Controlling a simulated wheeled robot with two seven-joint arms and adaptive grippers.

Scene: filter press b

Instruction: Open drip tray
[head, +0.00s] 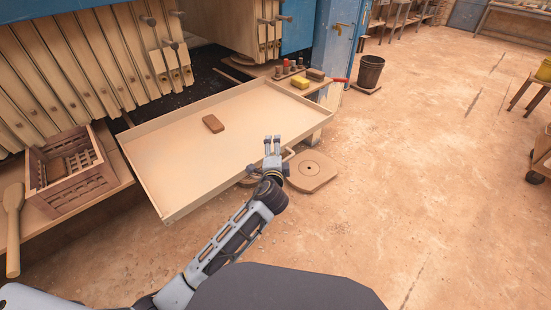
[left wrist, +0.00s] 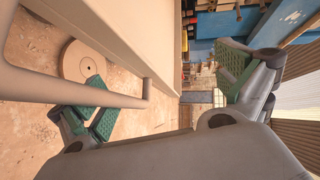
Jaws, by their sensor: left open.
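The drip tray (head: 222,142) is a wide, shallow, pale tray with low walls, in front of the press plates in the head view. A small brown block (head: 213,124) lies in it. Its handle (head: 289,153) shows partly at the front wall, behind my gripper. In the left wrist view the handle is a pale round bar (left wrist: 60,87) joined to the tray wall (left wrist: 115,45). My left gripper (head: 272,140) is open at the tray's front edge, beside the handle. One finger overlaps the bar in the left wrist view; I cannot tell whether they touch.
A slatted crate (head: 75,182) and a wooden paddle (head: 13,225) are at the left. A yellow block (head: 300,83) and other small items sit on a ledge behind the tray. A round-holed slab (head: 312,170) lies on the floor. A bucket (head: 369,72) stands farther back.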

